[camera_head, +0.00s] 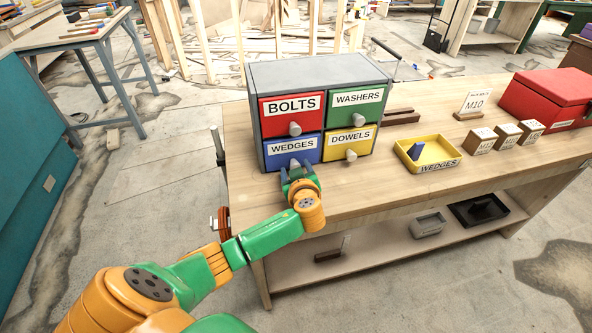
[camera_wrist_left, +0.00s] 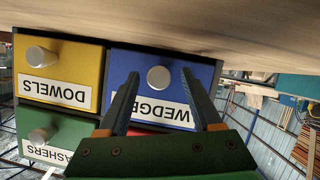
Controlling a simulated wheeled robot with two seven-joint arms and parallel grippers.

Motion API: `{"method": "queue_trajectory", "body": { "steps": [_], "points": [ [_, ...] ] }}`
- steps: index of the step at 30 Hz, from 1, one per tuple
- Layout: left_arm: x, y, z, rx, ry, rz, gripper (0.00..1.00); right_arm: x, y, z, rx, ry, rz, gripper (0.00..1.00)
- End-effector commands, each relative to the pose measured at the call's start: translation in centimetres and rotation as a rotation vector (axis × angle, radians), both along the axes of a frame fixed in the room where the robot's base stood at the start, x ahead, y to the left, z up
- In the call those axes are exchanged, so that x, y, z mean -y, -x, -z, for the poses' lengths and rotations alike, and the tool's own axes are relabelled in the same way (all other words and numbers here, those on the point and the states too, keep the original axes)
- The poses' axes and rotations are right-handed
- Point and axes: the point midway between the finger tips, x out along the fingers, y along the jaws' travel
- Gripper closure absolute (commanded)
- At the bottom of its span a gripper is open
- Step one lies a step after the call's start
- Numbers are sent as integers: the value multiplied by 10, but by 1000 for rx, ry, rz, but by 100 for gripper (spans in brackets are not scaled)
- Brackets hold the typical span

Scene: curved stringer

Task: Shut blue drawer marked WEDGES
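The blue drawer marked WEDGES (camera_head: 274,160) is the lower left one in a grey cabinet (camera_head: 318,72) on the workbench. Its front looks about level with the drawers around it. In the left wrist view the blue drawer (camera_wrist_left: 204,80) appears upside down, with its round grey knob (camera_wrist_left: 159,78) in sight. My left gripper (camera_head: 298,174) is in front of this drawer, with its fingers apart. In the wrist view the knob shows between the fingers; I cannot tell whether they touch it. My right gripper is not in view.
Red BOLTS (camera_head: 276,118), green WASHERS (camera_head: 370,114) and yellow DOWELS (camera_head: 366,152) drawers surround it. Right on the bench (camera_head: 400,187) are a yellow WEDGES tray (camera_head: 448,165) with a blue wedge, several wooden blocks and a red toolbox (camera_head: 545,95). The bench front is clear.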

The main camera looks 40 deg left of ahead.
Motion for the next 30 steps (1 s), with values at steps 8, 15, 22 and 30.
{"method": "queue_trajectory", "body": {
  "steps": [8, 15, 22, 30],
  "points": [
    [16, 16, -7, 1, 6, 2, 34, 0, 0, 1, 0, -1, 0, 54],
    [42, 44, -22, -1, 4, 1, 34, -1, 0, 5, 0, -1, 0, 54],
    [44, 47, -25, -2, 1, -1, 34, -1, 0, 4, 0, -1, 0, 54],
    [44, 47, -25, -2, 1, 0, 34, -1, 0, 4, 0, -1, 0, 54]
  ]
}}
